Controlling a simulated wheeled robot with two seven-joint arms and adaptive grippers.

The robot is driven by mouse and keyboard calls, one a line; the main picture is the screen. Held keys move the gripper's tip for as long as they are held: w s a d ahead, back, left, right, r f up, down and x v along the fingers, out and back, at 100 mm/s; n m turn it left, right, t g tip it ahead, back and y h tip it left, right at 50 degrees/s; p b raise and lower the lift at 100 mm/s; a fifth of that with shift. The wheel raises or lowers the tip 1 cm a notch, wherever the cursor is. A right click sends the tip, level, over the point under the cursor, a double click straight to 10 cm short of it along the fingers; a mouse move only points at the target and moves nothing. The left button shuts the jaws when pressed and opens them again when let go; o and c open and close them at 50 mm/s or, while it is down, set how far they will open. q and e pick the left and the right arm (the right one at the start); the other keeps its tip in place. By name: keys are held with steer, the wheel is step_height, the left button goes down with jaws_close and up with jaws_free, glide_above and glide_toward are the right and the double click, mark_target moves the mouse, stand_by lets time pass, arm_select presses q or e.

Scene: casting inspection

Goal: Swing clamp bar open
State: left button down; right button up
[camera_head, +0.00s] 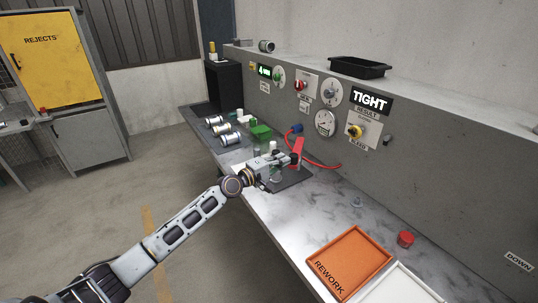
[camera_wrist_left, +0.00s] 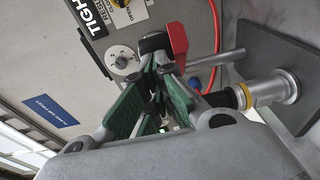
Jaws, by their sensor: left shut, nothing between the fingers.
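The clamp bar is red (camera_head: 298,146) and stands up from a dark base plate (camera_head: 296,178) on the bench. In the left wrist view a red piece (camera_wrist_left: 177,42) is beside the fingertips, with a grey rod (camera_wrist_left: 222,57) right of it. My left gripper (camera_head: 293,159) reaches over the plate, its fingers shut and empty. In the left wrist view its green-padded fingers (camera_wrist_left: 157,60) end right at the red piece; I cannot tell whether they touch it. My right gripper is not in view.
The orange REWORK tray (camera_head: 348,262), a white tray (camera_head: 400,288) and a red cap (camera_head: 405,239) are on the near bench. Silver castings (camera_head: 229,139) and a green block (camera_head: 261,132) lie beyond. A red hose (camera_head: 322,163) runs along the panel wall with its TIGHT display (camera_head: 370,99).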

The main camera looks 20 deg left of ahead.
mark_target(293, 160)
arm_select(q)
steer(key=d+p, duration=0.2)
steer(key=d, duration=0.1)
steer(key=shift+s+d+r, duration=0.1)
steer(key=shift+s+d, duration=0.1)
steer(key=shift+d, duration=0.1)
steer(key=w+d+p, duration=0.2)
steer(key=d, duration=0.7)
steer(key=shift+d+p, duration=0.2)
steer(key=shift+p, duration=0.1)
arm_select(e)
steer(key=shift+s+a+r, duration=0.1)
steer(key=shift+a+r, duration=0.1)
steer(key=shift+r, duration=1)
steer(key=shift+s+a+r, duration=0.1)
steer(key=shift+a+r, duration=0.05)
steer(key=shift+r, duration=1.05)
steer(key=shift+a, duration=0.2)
